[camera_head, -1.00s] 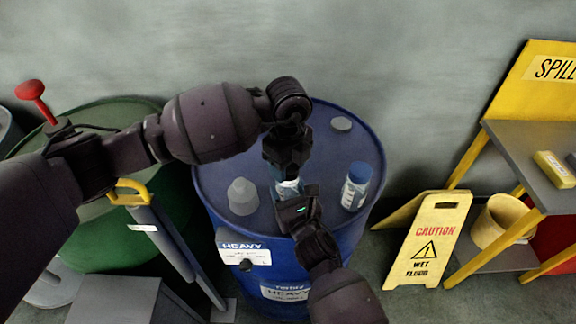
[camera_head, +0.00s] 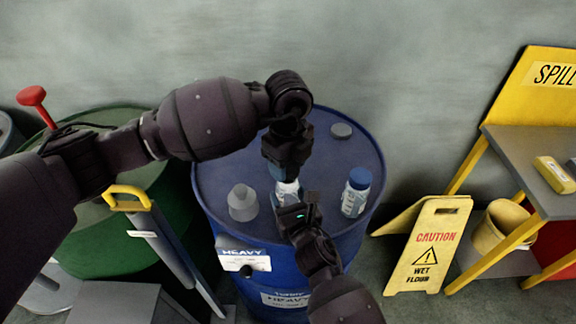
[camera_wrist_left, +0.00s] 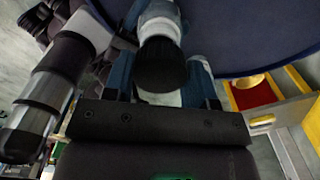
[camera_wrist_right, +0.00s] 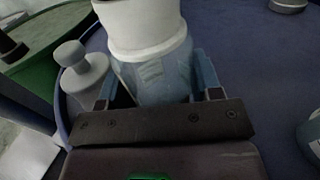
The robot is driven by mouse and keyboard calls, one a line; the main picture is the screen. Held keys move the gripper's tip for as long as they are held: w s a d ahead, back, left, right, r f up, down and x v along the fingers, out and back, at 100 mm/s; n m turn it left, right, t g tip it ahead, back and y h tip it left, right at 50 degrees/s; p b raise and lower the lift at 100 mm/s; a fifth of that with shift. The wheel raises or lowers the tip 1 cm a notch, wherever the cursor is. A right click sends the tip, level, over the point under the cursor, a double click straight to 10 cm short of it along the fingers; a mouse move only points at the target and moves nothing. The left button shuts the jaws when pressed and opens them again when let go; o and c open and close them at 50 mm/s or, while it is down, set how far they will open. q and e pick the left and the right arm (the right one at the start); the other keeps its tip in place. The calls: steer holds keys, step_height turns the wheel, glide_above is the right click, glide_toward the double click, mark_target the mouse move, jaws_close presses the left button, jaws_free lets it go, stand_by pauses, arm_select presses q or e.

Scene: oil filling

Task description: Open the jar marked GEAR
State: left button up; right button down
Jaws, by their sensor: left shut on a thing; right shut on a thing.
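A small jar (camera_head: 288,193) with a pale body is between my two grippers above the blue drum top. It also shows in the right wrist view (camera_wrist_right: 160,75), upright, with a white upper part and blue-tinted lower part. My right gripper (camera_head: 290,208) is shut around its body from the near side. My left gripper (camera_head: 286,172) points down from above and is shut on its top. In the left wrist view, a dark round top (camera_wrist_left: 161,65) sits between the fingers. The word GEAR is not readable, and the fingers hide much of the jar.
On the blue drum (camera_head: 225,180) stand a grey bottle (camera_head: 243,203) at left, a blue-capped jar (camera_head: 356,192) at right and a grey bung (camera_head: 341,131) at back. A green drum (camera_head: 75,220) is left. A yellow caution sign (camera_head: 428,245) stands right.

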arm_select(q)
steer(key=shift+r, duration=1.45)
arm_select(e)
steer(key=shift+c, duration=1)
jaws_free()
steer(key=shift+s, duration=0.1)
